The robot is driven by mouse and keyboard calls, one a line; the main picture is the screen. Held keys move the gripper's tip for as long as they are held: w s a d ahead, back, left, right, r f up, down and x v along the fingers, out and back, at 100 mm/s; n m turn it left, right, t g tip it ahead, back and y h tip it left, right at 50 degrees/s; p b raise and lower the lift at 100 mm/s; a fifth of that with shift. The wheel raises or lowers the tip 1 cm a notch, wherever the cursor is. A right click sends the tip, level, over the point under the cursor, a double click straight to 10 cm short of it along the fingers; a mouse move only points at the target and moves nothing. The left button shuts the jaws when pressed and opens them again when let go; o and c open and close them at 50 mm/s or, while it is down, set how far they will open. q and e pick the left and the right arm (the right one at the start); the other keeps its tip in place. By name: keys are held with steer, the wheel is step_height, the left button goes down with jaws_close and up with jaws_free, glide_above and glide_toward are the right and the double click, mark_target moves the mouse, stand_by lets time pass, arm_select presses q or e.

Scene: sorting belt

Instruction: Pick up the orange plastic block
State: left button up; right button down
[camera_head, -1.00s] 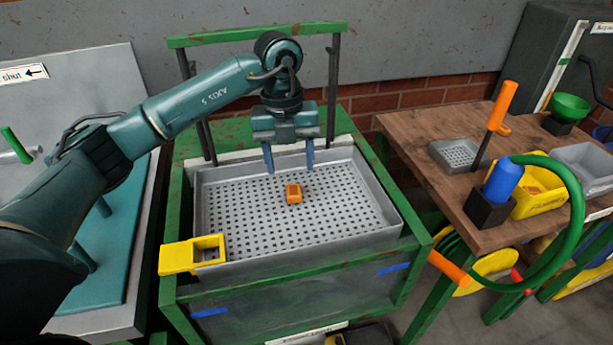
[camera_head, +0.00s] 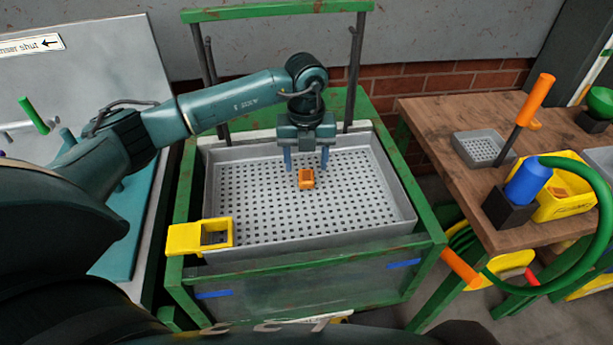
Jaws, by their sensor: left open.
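The small orange plastic block (camera_head: 306,179) lies on the perforated floor of a grey metal tray (camera_head: 272,240), right of the tray's middle and toward its back half. My left gripper (camera_head: 306,168) points down over the tray with its two blue fingers apart. The block shows between and slightly below the fingertips in this view. The gripper is open and empty. I cannot tell exactly how high the fingertips are above the tray floor. My right gripper is not in view.
A yellow square bracket (camera_head: 199,237) sits on the tray's front left corner. A green frame (camera_head: 431,245) surrounds the tray, with a green crossbar behind. On the right, a wooden table (camera_head: 440,122) holds a small grey tray, an orange-handled tool, a blue bottle and a yellow bin (camera_head: 567,203).

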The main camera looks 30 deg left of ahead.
mark_target(306, 175)
arm_select(q)
steer(key=shift+f, duration=1.85)
steer(key=c, duration=1.1)
